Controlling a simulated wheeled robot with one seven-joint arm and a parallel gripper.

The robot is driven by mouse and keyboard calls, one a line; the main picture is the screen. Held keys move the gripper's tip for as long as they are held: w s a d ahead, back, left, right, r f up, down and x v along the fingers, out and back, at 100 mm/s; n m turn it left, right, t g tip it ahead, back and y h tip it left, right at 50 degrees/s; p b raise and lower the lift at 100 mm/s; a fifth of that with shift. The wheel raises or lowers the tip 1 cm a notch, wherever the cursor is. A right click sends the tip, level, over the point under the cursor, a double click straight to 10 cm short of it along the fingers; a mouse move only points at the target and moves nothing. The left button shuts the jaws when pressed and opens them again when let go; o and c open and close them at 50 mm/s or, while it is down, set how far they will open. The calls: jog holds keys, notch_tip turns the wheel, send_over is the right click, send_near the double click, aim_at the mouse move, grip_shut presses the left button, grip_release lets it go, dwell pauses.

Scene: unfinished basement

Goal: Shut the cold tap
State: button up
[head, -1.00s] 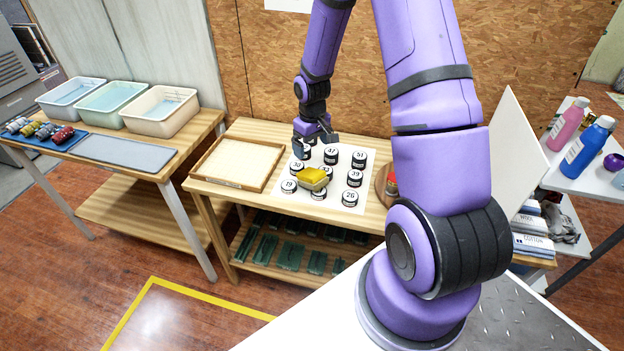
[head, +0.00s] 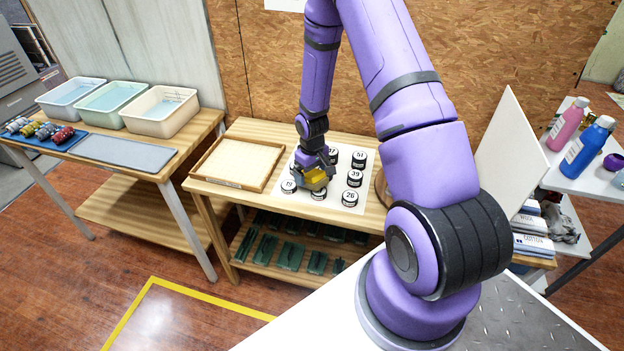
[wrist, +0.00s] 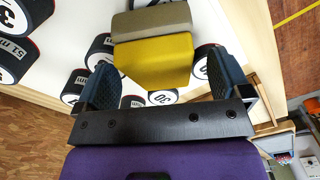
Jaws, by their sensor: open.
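No tap shows in either view. My gripper (head: 314,165) is open above a white sheet (head: 283,204) of numbered black-and-white pots on the middle bench. A yellow block with a grey-brown layer (head: 317,180) is right at its fingers. In the wrist view the block (wrist: 155,62) lies between the two dark, spread fingers of my gripper (wrist: 160,80), with a gap showing on each side. Whether the block rests on the pots cannot be told. My gripper hides some of the pots.
A shallow wooden tray (head: 270,185) lies left of the sheet. Pots numbered 51 (head: 359,159) and 26 (head: 349,198) stand around the block. Three water tubs (head: 152,127) stand on the left bench. A blue bottle (head: 586,147) stands on the right-hand table. Floor at lower left is open.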

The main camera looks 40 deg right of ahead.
jog(key=shift+f, duration=0.6)
jog(key=c, duration=1.1)
jog(key=shift+r, duration=0.2)
jog(key=shift+r, duration=0.5)
notch_tip(320, 180, up, 2)
jog(key=shift+r, duration=0.1)
jog(key=s, duration=0.5)
jog(key=s+a+r, duration=0.1)
jog(key=s, duration=0.9)
jog(key=shift+s+a+r, duration=0.2)
jog(key=shift+s+a, duration=0.15)
jog(key=shift+s, duration=0.05)
